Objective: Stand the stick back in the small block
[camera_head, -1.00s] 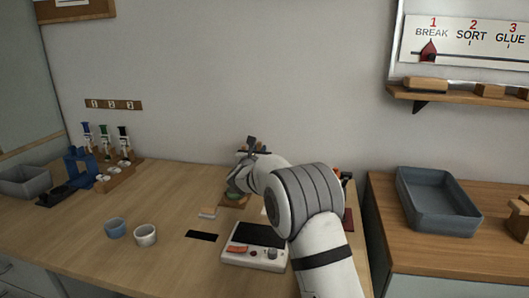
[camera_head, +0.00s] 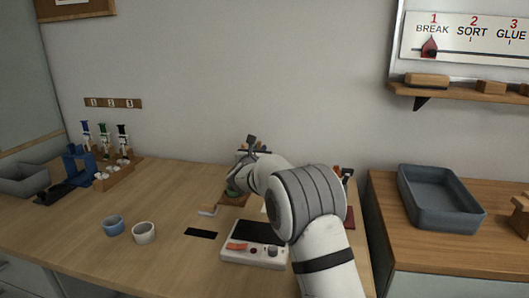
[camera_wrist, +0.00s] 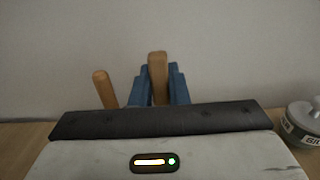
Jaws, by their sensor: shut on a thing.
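In the wrist view my gripper (camera_wrist: 159,84) has blue fingers closed on both sides of an upright wooden stick (camera_wrist: 157,64). The stick's rounded top rises just above the fingers; its lower end is hidden behind the gripper body. A second wooden stick or handle (camera_wrist: 105,89) leans a little to the left, apart from the fingers; its foot is hidden. In the head view my gripper (camera_head: 235,186) is over the back middle of the table, too small to show the held stick. I cannot make out the small block for certain.
A grey-lidded jar (camera_wrist: 303,121) stands at the right in the wrist view. On the table are a white device (camera_head: 254,246), a blue cup (camera_head: 113,226), a white cup (camera_head: 144,233) and a small pale piece (camera_head: 207,212). A grey tray (camera_head: 440,197) is at right.

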